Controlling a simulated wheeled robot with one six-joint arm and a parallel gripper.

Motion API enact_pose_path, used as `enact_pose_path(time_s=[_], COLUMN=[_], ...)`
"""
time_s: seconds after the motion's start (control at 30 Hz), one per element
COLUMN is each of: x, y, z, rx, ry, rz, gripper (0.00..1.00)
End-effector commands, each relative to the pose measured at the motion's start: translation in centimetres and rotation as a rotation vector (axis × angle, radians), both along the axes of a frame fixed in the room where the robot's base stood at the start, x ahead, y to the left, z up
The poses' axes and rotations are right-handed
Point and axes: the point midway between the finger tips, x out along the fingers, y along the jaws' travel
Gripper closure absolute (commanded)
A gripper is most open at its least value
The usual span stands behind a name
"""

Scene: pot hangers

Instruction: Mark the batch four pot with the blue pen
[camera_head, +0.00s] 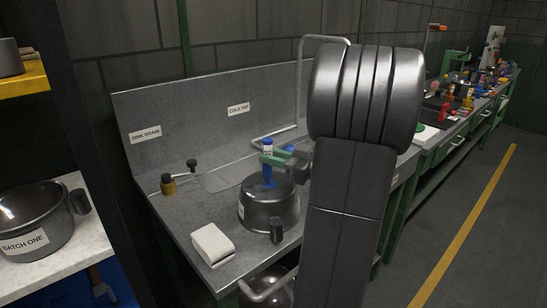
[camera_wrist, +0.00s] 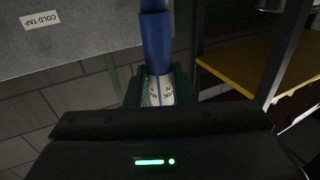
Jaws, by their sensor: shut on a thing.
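A blue pen with a white printed label stands upright in my gripper (camera_head: 273,160), which is shut on it. The pen (camera_head: 268,145) shows in the wrist view (camera_wrist: 156,42) between the fingers (camera_wrist: 158,97). In the head view its lower end is just over or touching the top of a dark steel pot (camera_head: 262,212); I cannot tell which. This pot stands on the grey counter, with a side handle and a white label at its left whose words are too small to read. Another pot (camera_head: 30,222), labelled BATCH ONE, sits on the pale shelf at the left.
A folded white cloth (camera_head: 212,243) lies at the counter's front edge, left of the pot. A small brown jar (camera_head: 168,185) and a tap stand behind it. The grey backsplash (camera_head: 190,112) has SINK DRAIN and COLD TAP labels. Cluttered benches run off at the right.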

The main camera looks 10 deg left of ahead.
Motion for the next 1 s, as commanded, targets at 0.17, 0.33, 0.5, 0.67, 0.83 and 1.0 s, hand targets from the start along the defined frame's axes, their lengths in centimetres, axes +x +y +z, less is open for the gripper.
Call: enact_pose_path(time_s=[0.17, 0.33, 0.5, 0.67, 0.83, 1.0], x=[0.0, 0.0, 0.0, 0.0, 0.0, 0.0], y=[0.0, 0.0, 0.0, 0.0, 0.0, 0.0], z=[1.9, 3.3, 4.6, 5.7, 5.7, 5.6], rx=[0.001, 0.001, 0.001, 0.001, 0.001, 0.001], ry=[-0.001, -0.001, -0.001, -0.001, -0.001, -0.001], rz=[0.000, 0.000, 0.000, 0.000, 0.000, 0.000], gripper=[1.00, 1.00, 1.00, 1.00, 1.00, 1.00])
